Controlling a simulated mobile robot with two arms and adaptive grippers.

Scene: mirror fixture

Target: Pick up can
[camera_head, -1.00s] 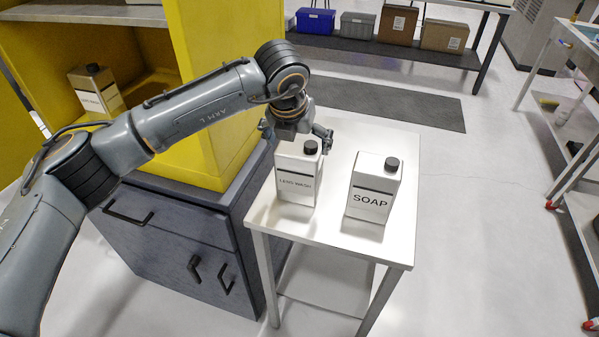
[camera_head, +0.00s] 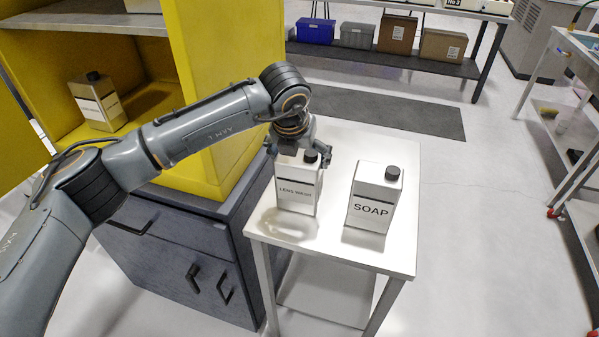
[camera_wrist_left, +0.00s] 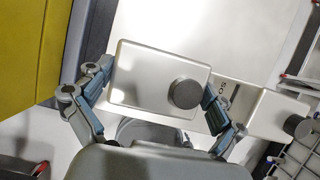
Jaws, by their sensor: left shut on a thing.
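The white can labelled LENS WASH (camera_head: 297,195) is at the left of the small white table (camera_head: 345,258), upright with a black cap. My left gripper (camera_head: 300,158) is over its top and shut on it. In the left wrist view one finger of my left gripper (camera_wrist_left: 155,97) is on each side of the can's flat top (camera_wrist_left: 145,75). A faint shadow lies in front of the can's base; I cannot tell clearly whether it is touching the table. My right gripper is not in view.
A SOAP can (camera_head: 373,200) stands close to the right; it also shows in the wrist view (camera_wrist_left: 268,115). A yellow cabinet (camera_head: 225,130) borders the table's left, with another can (camera_head: 97,103) inside. Open floor (camera_head: 480,240) lies to the right.

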